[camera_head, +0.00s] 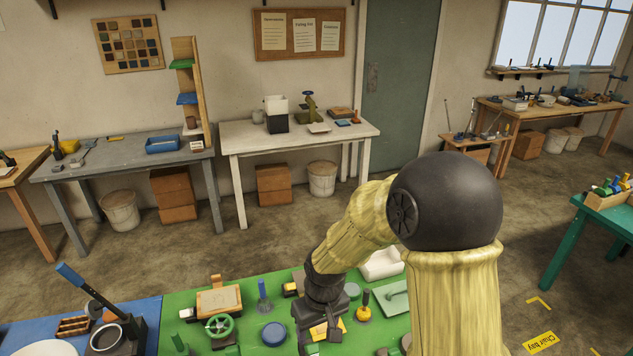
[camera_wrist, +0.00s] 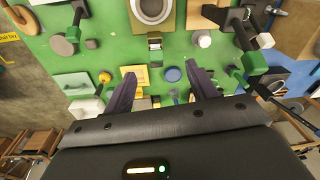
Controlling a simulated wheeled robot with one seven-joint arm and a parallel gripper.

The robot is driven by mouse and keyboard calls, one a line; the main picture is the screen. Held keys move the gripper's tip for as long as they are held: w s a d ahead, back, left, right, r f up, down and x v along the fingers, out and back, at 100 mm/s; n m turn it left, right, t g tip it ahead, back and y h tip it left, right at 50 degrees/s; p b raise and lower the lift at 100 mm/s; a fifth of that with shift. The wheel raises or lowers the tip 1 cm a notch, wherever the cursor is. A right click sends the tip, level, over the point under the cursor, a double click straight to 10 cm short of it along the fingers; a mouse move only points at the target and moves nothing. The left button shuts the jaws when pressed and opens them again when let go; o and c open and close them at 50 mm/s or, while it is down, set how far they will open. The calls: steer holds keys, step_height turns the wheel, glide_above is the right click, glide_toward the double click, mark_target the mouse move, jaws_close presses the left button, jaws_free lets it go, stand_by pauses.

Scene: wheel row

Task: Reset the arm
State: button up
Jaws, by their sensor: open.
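My arm rises in the right half of the head view, with a yellow sleeve and a dark round elbow. My gripper (camera_wrist: 160,95) shows in the wrist view as two dark fingers spread apart with nothing between them. It hangs over a green work surface (camera_wrist: 118,60) with several fixtures on it. In the head view my gripper is near the bottom middle, partly hidden by my own wrist, above the green table (camera_head: 243,284). A blue round piece (camera_wrist: 172,74) and a yellow plate (camera_wrist: 133,74) lie beyond the fingertips in the wrist view.
On the green table stand a green handwheel (camera_head: 219,326), a blue disc (camera_head: 273,333), a yellow-topped peg (camera_head: 364,304) and a white tray (camera_head: 382,264). A blue section with a lever press (camera_head: 110,325) adjoins at left. Open floor lies behind, before a white table (camera_head: 300,135).

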steer(key=s+d+m+t+b, duration=0.1)
steer(key=s+d+m+b, duration=0.1)
steer(key=s+d, duration=0.2)
steer(key=s+d+r+m+t+b, duration=0.1)
steer(key=s+d+m+b, duration=0.1)
steer(key=d, duration=0.9)
steer(key=shift+s+m+h, duration=0.4)
steer(key=shift+s+m, duration=0.4)
steer(key=shift+s, duration=0.45)
steer(key=shift+d, duration=0.1)
